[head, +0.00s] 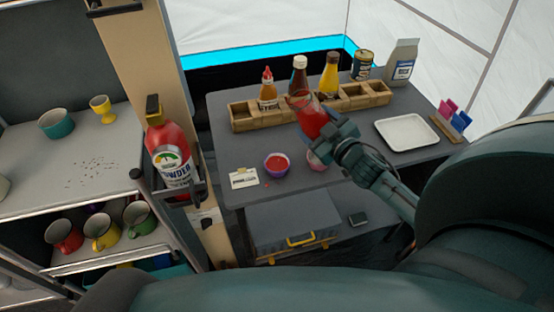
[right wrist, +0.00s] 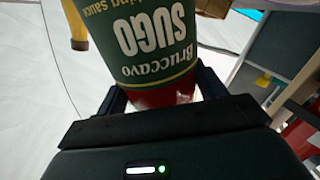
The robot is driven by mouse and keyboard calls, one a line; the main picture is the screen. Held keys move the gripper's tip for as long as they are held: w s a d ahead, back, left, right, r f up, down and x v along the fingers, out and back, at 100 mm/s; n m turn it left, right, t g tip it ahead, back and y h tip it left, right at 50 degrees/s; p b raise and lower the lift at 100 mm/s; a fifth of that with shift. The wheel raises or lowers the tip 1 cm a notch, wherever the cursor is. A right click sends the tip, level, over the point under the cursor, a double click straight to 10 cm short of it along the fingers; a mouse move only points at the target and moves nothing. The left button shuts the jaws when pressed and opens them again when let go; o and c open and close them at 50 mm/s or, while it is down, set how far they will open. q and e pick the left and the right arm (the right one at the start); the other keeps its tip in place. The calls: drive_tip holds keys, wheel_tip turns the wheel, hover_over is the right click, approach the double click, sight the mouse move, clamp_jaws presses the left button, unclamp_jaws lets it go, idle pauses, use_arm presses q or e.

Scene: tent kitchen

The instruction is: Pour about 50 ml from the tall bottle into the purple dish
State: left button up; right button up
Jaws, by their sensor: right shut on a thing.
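My right gripper (head: 333,138) is shut on a clear sauce bottle (head: 311,121) with red contents, held tilted above the table. In the right wrist view the bottle (right wrist: 155,45) has a green "Bruccavo SUGO" label, upside down in the picture, between the fingers (right wrist: 160,100). The purple dish (head: 277,172) stands on the table, below and left of the held bottle, with red contents inside. A paler dish (head: 314,163), also with red in it, sits to its right, partly hidden by the gripper. I cannot make out a stream. My left gripper is out of view.
A wooden rack (head: 243,119) with several sauce bottles stands behind. A white tray (head: 407,132) lies to the right, a small card (head: 243,178) left of the purple dish. Small red spots lie near that dish.

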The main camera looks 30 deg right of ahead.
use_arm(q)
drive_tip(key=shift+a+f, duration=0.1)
use_arm(e)
drive_tip(key=shift+r+m, duration=0.2)
drive_tip(key=shift+m, duration=0.2)
idle(0.5)
drive_tip(key=shift+d+r+m+t, duration=0.1)
drive_tip(key=shift+r+m+t, duration=0.05)
drive_tip(key=shift+m+t, duration=0.2)
drive_tip(key=shift+r+m+y+p, duration=0.3)
drive_tip(key=shift+r+m+p, duration=0.25)
drive_tip(key=shift+p, duration=0.2)
drive_tip(key=shift+r+m+p, duration=0.3)
drive_tip(key=shift+r+m, duration=0.05)
drive_tip(key=shift+m, duration=0.05)
drive_tip(key=shift+f+m+t+b, duration=0.25)
drive_tip(key=shift+f+m+b, duration=0.1)
drive_tip(key=shift+f+m, duration=0.05)
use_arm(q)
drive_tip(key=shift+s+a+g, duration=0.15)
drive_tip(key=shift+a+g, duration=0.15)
use_arm(e)
drive_tip(key=shift+w+m, duration=0.1)
drive_tip(key=shift+m, duration=0.4)
